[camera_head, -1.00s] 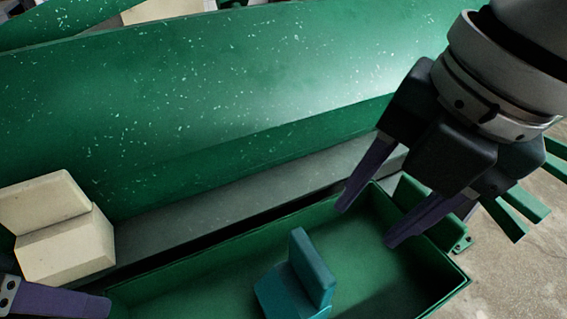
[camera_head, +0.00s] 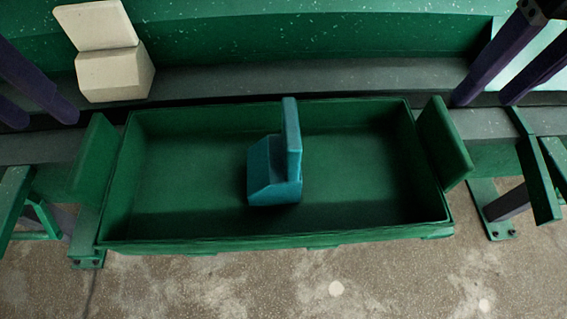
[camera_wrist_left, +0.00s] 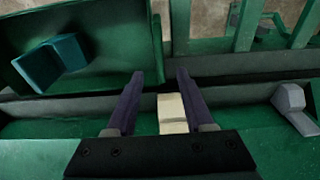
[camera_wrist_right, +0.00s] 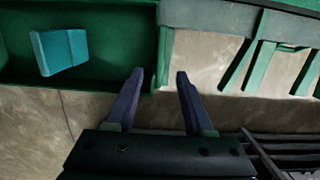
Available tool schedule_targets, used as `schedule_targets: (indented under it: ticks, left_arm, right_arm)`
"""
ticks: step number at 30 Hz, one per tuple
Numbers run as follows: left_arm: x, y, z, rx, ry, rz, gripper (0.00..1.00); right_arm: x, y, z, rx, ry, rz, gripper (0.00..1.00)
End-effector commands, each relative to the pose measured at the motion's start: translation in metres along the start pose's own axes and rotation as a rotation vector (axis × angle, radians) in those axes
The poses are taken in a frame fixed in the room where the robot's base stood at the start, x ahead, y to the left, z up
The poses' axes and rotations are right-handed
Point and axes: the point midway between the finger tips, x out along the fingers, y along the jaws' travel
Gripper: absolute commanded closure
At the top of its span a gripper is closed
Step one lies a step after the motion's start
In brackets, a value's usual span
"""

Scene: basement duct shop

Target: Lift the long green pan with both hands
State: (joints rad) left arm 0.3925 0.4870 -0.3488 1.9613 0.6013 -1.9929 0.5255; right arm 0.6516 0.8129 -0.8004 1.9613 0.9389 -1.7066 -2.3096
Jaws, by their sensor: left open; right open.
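The long green pan (camera_head: 215,240) lies level across the middle of the head view, with an upright green end plate at its left (camera_head: 95,155) and right (camera_head: 443,143). A teal block (camera_head: 272,172) with a raised back sits inside it. My left gripper (camera_head: 42,117) is open and empty, beyond the pan's left end; in the left wrist view (camera_wrist_left: 160,73) the end plate shows ahead between its fingertips. My right gripper (camera_head: 484,102) is open and empty, above and right of the right end plate; the pan's end shows ahead in the right wrist view (camera_wrist_right: 160,72).
A cream block (camera_head: 114,74) stands on the grey ledge (camera_head: 300,84) behind the pan, near my left fingers. A speckled green panel (camera_head: 330,40) rises behind the ledge. Green brackets (camera_head: 538,165) stand at both sides. Bare concrete floor (camera_head: 300,285) shows in front.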

Motion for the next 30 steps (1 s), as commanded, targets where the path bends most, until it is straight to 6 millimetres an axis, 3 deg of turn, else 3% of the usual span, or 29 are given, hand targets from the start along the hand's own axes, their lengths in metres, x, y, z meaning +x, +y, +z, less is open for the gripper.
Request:
schedule_targets:
  ticks: [9,15,28,30]
  left_arm:
    - [0.055,-0.001,0.003,-0.002,-0.011,-0.003,0.47]
    - [0.079,-0.001,0.003,-0.002,-0.008,-0.002,0.47]
    - [0.087,-0.001,0.002,0.0,-0.005,-0.002,0.47]
    - [0.087,-0.001,0.002,0.0,-0.005,-0.002,0.55]
  right_arm:
    - [0.055,0.0,-0.001,0.003,0.005,0.0,0.47]
    - [0.079,0.001,-0.001,0.001,0.003,0.001,0.47]
    - [0.086,0.0,-0.001,0.0,0.0,0.0,0.47]
    - [0.086,0.0,-0.001,0.0,0.0,0.0,0.55]
